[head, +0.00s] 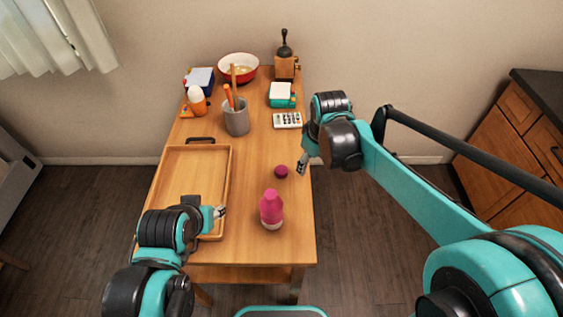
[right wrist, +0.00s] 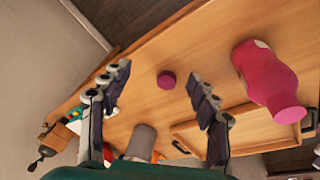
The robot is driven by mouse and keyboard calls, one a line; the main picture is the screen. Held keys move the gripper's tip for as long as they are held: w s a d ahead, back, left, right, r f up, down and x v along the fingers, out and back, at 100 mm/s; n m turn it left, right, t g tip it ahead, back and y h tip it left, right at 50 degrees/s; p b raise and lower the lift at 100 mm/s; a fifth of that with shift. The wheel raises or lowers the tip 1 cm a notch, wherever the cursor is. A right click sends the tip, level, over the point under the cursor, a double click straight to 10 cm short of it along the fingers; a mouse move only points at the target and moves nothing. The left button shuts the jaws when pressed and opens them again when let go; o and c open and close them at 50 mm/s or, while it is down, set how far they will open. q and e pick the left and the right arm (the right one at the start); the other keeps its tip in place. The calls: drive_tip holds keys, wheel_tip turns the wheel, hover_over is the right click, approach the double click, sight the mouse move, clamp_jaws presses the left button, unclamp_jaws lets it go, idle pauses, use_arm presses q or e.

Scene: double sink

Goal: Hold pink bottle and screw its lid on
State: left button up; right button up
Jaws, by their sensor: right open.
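The pink bottle (head: 271,210) stands upright near the front right of the wooden table. Its narrower neck is up, and it also shows at the right of the right wrist view (right wrist: 266,80). The dark pink lid (head: 281,171) lies on the table behind the bottle, apart from it. In the right wrist view the lid (right wrist: 166,80) appears between my spread fingertips. My right gripper (head: 301,165) is open and empty, just right of the lid at the table's right edge. My left gripper (head: 220,212) is left of the bottle, over the tray's right side; its jaw opening is too small to judge.
A wooden tray (head: 231,180) lies on the left of the table. Tabletop around the lid is clear.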

sight(281, 169)
drive_tip(key=w+a+f+n+p, duration=0.1)
drive_tip(key=w+a, duration=0.1)
drive_tip(key=w+a+f+n+g+p, duration=0.1)
drive_tip(key=w+a+f+n, duration=0.1)
drive_tip(key=w+a, duration=0.1)
drive_tip(key=w+a+f+n+g+p, duration=0.1)
drive_tip(key=w+a+p, duration=0.1)
drive_tip(key=shift+w+a+f+n, duration=0.15)
drive_tip(key=shift+a+f+n, duration=0.15)
drive_tip(key=shift+n, duration=0.1)
drive_tip(key=shift+w+a+f+g, duration=0.1)
drive_tip(key=shift+a+f+g, duration=0.1)
drive_tip(key=shift+f+g, duration=0.1)
use_arm(q)
wheel_tip(281, 169, up, 5)
drive_tip(key=shift+r, duration=0.2)
use_arm(e)
drive_tip(key=shift+f, duration=0.1)
use_arm(q)
drive_tip(key=shift+f, duration=0.35)
use_arm(e)
drive_tip(key=shift+f, duration=1.25)
